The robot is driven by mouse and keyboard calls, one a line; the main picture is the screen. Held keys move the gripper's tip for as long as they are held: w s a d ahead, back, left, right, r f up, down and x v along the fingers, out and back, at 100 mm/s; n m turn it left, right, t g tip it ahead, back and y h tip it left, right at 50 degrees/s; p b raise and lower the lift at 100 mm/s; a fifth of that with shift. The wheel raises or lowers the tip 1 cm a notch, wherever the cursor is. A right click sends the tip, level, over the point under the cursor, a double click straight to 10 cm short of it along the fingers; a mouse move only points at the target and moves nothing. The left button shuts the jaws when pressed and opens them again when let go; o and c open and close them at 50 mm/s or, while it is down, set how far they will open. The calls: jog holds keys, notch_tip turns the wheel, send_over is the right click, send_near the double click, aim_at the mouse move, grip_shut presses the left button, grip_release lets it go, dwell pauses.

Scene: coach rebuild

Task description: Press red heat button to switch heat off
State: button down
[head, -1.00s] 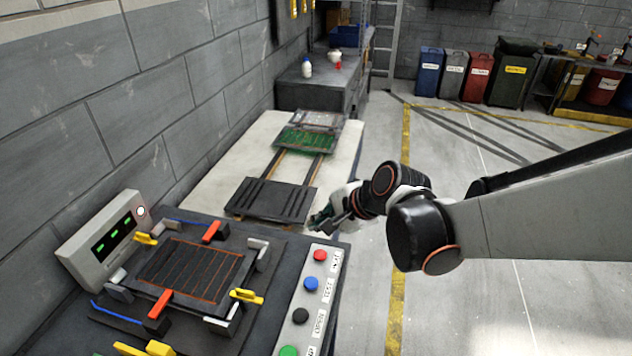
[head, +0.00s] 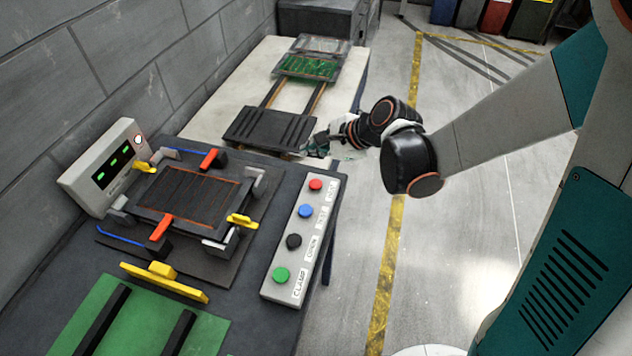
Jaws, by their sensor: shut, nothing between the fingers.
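The red button (head: 316,185) is at the far end of a grey button panel (head: 270,287) on the right edge of the dark bench. Blue (head: 305,211), black (head: 293,241) and green (head: 281,275) buttons sit nearer in the same row. The labels beside the upper buttons are too small to read; the green one's reads CLAMP. My gripper (head: 312,150) is shut and empty, just beyond the red button and apart from it, near the black ribbed plate. Its fingertips are small in this view.
A heating fixture (head: 190,203) with red-orange lines and yellow and red clamps sits left of the panel. A grey control box (head: 100,170) with green displays and a lit red lamp stands by the wall. A green circuit board (head: 307,67) lies on the pale table behind.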

aim_at(314, 185)
jog(key=shift+f+b, duration=3.4)
jog(key=shift+f, duration=1)
jog(key=shift+f+b, duration=0.4)
jog(key=shift+b, duration=0.05)
jog(key=shift+f+b, duration=0.45)
jog(key=shift+r, duration=0.1)
jog(key=shift+r+p, duration=0.7)
jog(key=shift+r, duration=0.15)
jog(key=shift+r+p, duration=1.9)
jog(key=shift+r, duration=0.65)
